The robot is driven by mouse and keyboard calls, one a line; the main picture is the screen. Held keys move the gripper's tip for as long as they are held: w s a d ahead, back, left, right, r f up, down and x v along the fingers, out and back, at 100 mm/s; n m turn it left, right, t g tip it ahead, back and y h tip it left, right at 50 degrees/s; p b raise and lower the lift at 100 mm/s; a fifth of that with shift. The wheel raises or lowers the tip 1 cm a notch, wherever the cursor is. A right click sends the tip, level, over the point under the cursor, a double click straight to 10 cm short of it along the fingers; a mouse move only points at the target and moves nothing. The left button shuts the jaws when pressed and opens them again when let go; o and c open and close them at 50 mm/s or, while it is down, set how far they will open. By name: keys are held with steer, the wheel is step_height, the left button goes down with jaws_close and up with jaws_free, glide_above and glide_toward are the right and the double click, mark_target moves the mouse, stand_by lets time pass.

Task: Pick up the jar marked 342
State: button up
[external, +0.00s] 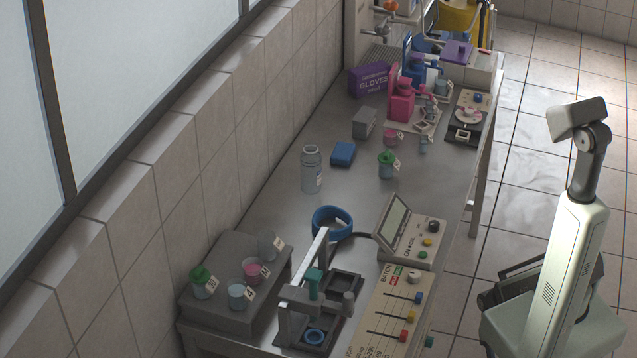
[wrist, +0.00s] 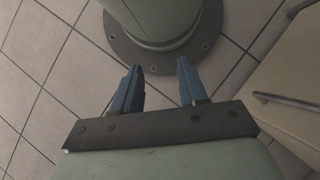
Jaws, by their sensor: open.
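Several small jars with tags show in the external view; the tag numbers are too small to read, so I cannot tell which is 342. Another green-lidded jar (external: 386,166) and a pink jar (external: 390,137) stand farther back on the bench. My gripper (wrist: 158,76) is open in the wrist view, with nothing between its blue fingers. It is away from the jars, above the floor.
The steel bench (external: 270,195) holds a white bottle (external: 311,170), a blue ring (external: 331,222), a rack (external: 318,305), a control panel (external: 388,315) and a purple glove box (external: 369,79). A cabinet (wrist: 285,85) with a handle is at right in the wrist view.

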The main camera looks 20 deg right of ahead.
steer(key=shift+o, duration=0.4)
steer(key=o, duration=0.6)
steer(key=shift+o, duration=0.2)
